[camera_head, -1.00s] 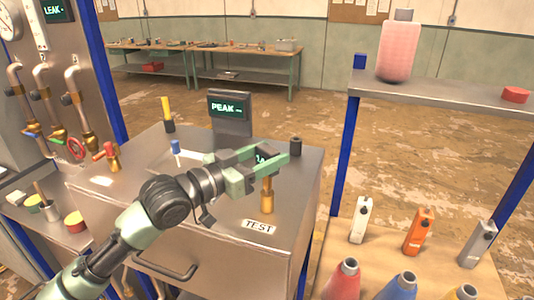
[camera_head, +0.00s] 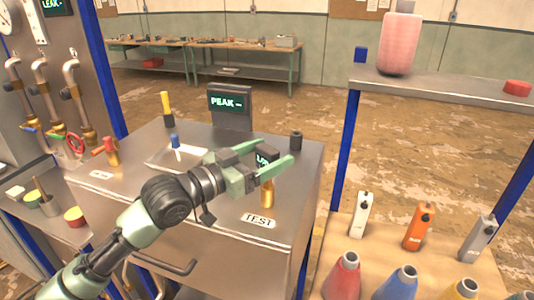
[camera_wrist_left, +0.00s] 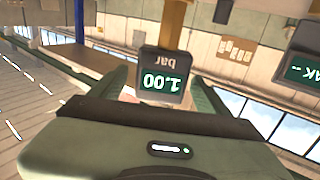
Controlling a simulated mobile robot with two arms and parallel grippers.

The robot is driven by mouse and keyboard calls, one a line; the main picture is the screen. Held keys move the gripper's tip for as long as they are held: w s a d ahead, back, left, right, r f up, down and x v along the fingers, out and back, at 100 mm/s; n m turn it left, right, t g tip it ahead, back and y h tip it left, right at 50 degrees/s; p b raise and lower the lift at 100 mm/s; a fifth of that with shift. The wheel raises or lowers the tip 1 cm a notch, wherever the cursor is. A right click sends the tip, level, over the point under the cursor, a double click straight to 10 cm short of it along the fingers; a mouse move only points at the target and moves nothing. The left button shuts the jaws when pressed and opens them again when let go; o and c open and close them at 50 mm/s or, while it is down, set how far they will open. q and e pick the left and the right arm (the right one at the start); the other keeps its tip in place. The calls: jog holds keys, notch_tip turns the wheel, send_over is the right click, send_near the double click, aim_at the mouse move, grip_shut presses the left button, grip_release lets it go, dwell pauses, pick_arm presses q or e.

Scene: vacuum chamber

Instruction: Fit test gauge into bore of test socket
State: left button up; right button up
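The test gauge (camera_head: 264,157) is a small dark block with a lit display; in the left wrist view (camera_wrist_left: 163,78) it reads 1.00 bar, upside down. It stands upright directly over the brass test socket (camera_head: 267,193), behind the TEST label. The golden column below the gauge looks continuous; I cannot tell how deep the stem sits in the bore. My left gripper (camera_head: 266,158) is open, its green fingers on either side of the gauge head. The wrist view shows narrow gaps between fingers and gauge. My right gripper is not in view.
The steel bench top (camera_head: 220,205) also holds a PEAK display (camera_head: 229,103), a dark cylinder (camera_head: 296,140), a blue-topped piece (camera_head: 175,141) and a yellow-handled tool (camera_head: 167,108). A shelf (camera_head: 440,90) stands right; bottles and coloured devices are below it.

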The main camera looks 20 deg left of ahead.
pick_arm(q)
jog(key=shift+s+a+f, duration=0.15)
jog(key=shift+s, duration=0.1)
jog(key=b+v, duration=0.3)
jog(key=v, duration=0.3)
jog(key=shift+s+a, duration=0.15)
jog(key=shift+s, duration=0.05)
jog(key=shift+s+a+b, duration=0.15)
jog(key=shift+s+b, duration=0.2)
